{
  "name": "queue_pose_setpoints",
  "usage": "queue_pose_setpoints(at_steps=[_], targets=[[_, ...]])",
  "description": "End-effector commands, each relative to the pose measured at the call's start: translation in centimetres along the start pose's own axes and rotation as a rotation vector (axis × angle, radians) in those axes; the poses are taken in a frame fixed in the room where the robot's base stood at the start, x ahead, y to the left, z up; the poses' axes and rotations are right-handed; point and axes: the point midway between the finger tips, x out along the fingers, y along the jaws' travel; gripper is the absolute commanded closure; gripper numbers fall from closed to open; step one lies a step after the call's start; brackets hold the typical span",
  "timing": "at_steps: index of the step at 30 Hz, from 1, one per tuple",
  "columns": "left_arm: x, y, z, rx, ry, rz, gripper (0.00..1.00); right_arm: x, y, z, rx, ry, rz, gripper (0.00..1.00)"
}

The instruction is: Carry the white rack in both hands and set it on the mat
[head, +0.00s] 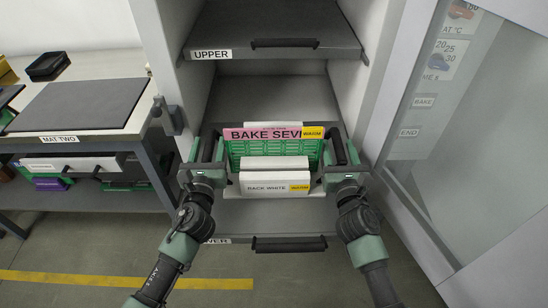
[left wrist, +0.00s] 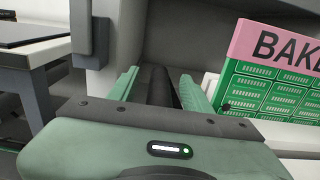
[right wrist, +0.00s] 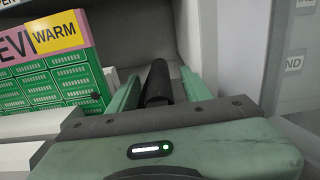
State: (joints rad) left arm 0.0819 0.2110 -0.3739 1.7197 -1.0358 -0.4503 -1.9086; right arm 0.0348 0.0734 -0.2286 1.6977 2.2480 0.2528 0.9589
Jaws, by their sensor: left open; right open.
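The white rack (head: 262,180), labelled RACK WHITE with a yellow WARM tag, sits on the lower shelf of the open cabinet. It holds green panels with a pink BAKE SEVEN strip (head: 258,134). My left gripper (head: 207,152) is open at its left side, with a black bar (left wrist: 160,88) between the fingers. My right gripper (head: 340,152) is open at its right side, with a black bar (right wrist: 157,82) between the fingers. Neither jaw is closed on its bar. The grey mat (head: 85,103) lies on the bench at left, above a MAT TWO label.
The upper shelf (head: 275,30) overhangs behind the rack, and cabinet walls stand at both sides. The lower drawer handle (head: 290,244) is in front. The bench (head: 140,112) also has a small black tray (head: 48,66). Its lower shelf holds another rack (head: 75,164). The mat is bare.

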Motion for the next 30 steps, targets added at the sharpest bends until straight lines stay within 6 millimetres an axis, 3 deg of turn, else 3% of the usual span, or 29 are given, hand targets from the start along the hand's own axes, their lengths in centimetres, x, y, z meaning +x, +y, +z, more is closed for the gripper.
queue_pose_setpoints(at_steps=[6,11,12,30], targets=[[0.0,0.0,0.0,0.0,0.0,0.0,0.54,-0.01,0.0,-0.01,0.0,0.0,0.0,0.54],[0.0,0.07,0.0,0.0,0.0,0.002,0.98,-0.03,-0.05,-0.02,-0.001,0.0,-0.001,0.98],[0.01,0.12,-0.01,0.001,0.0,0.002,1.0,-0.02,-0.1,-0.03,-0.001,0.001,-0.002,1.0],[0.07,0.62,-0.09,0.008,0.002,0.011,1.0,-0.02,-0.56,-0.11,-0.007,0.003,-0.01,1.0]])
